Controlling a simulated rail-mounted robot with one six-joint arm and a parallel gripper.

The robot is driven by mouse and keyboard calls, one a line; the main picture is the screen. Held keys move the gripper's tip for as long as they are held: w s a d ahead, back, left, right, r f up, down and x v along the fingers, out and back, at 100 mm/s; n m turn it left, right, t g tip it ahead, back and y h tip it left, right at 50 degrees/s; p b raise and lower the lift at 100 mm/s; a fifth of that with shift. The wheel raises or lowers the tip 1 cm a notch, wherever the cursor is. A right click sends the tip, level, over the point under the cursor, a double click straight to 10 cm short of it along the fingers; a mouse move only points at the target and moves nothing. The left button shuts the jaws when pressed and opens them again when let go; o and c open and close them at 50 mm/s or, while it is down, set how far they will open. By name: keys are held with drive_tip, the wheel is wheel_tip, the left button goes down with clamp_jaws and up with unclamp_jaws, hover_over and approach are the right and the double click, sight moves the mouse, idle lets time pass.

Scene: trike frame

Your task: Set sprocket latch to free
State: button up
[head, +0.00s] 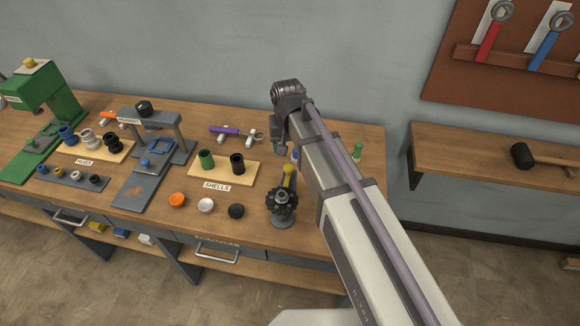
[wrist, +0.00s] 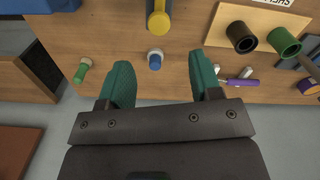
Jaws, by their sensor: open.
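The dark toothed sprocket (head: 283,203) stands on a small grey round base near the front edge of the workbench. A yellow lever (head: 288,175) rises behind it, seemingly the latch. In the wrist view a yellow part (wrist: 158,20) shows at the top edge, likely the same lever; the sprocket is out of that view. My gripper (wrist: 160,78) is open and empty, its two teal fingers apart above the bench. In the head view my arm partly hides the gripper, which is behind the lever, toward the wall. The latch's exact setting cannot be told.
The SHELLS board (head: 222,173) with green and black cylinders is left of the sprocket. Orange, white and black caps (head: 206,205) line the bench front.

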sight(288, 167)
wheel_tip(288, 167, down, 9)
drive_tip(key=b, duration=0.7)
drive_tip(key=shift+r, duration=0.1)
drive_tip(key=shift+d+r, duration=0.1)
drive_tip(key=shift+r, duration=0.05)
clamp_jaws()
